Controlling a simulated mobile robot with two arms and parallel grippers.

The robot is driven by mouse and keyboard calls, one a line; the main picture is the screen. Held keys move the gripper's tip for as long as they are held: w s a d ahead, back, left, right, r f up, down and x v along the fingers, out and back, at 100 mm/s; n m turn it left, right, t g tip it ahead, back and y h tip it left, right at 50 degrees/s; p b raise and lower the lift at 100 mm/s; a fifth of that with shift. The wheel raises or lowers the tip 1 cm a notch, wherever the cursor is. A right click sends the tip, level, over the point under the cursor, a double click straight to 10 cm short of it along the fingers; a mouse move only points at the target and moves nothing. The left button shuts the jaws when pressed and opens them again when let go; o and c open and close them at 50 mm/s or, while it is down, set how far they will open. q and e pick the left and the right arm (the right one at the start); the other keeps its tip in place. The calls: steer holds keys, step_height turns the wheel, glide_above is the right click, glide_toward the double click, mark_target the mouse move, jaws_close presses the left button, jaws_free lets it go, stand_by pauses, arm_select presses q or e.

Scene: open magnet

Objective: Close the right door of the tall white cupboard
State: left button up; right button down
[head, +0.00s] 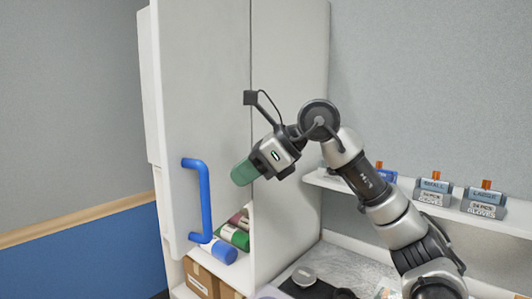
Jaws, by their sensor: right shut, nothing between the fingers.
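The tall white cupboard (290,80) stands at the centre left of the head view. Its right door (203,80) is a tall white panel with a blue vertical handle (206,205) near its left edge. The door stands open, swung out toward me, and shelf contents show below its bottom edge. My right gripper (244,173) has green fingertips, shut and empty. It reaches in from the right across the door's right part, to the right of the handle. I cannot tell whether the fingertips touch the door. My left gripper is not in view.
Coloured rolls or bottles (235,236) and cardboard boxes (201,280) sit inside the cupboard. A wall shelf (455,208) with glove boxes (433,190) and a counter (345,264) with small items lie to the right.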

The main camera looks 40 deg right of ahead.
steer(key=w+a+p, duration=0.1)
steer(key=w+a+r+p, duration=0.1)
steer(key=w, duration=0.1)
steer(key=shift+a, duration=0.25)
